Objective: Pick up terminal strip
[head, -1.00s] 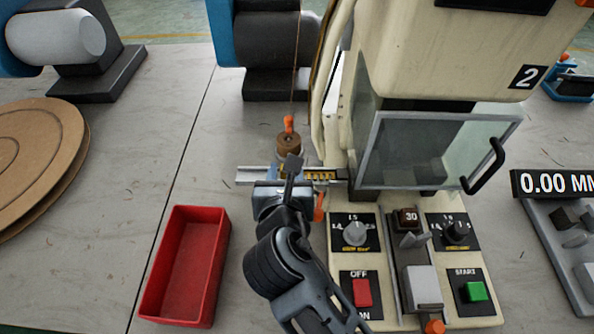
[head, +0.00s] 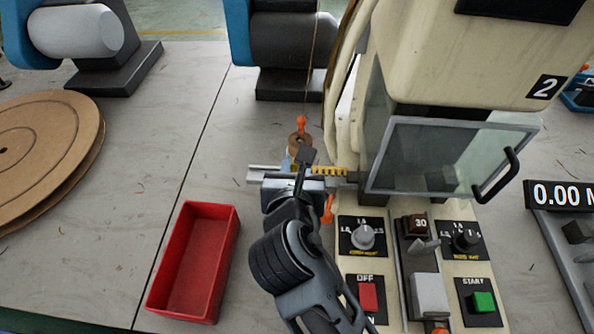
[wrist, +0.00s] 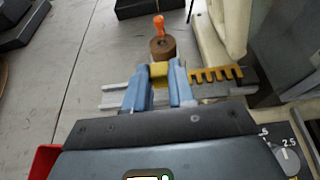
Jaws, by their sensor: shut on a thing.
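The terminal strip (wrist: 216,75) is a yellow comb-like piece with teeth. In the wrist view it runs right from between the blue fingers of my gripper (wrist: 159,87), which is shut on its left part. In the head view the strip (head: 329,171) shows to the right of my gripper (head: 303,175), at the silver rail (head: 262,174) beside the machine. It looks at or just above the rail; the exact gap is hard to tell. My wrist hides the near side of the grip.
The cream machine (head: 440,60) with a glass guard (head: 450,155) and control knobs stands close on the right. A brown spool with an orange tip (head: 299,143) is just behind my gripper. An empty red bin (head: 196,262) sits at left, with clear table around it.

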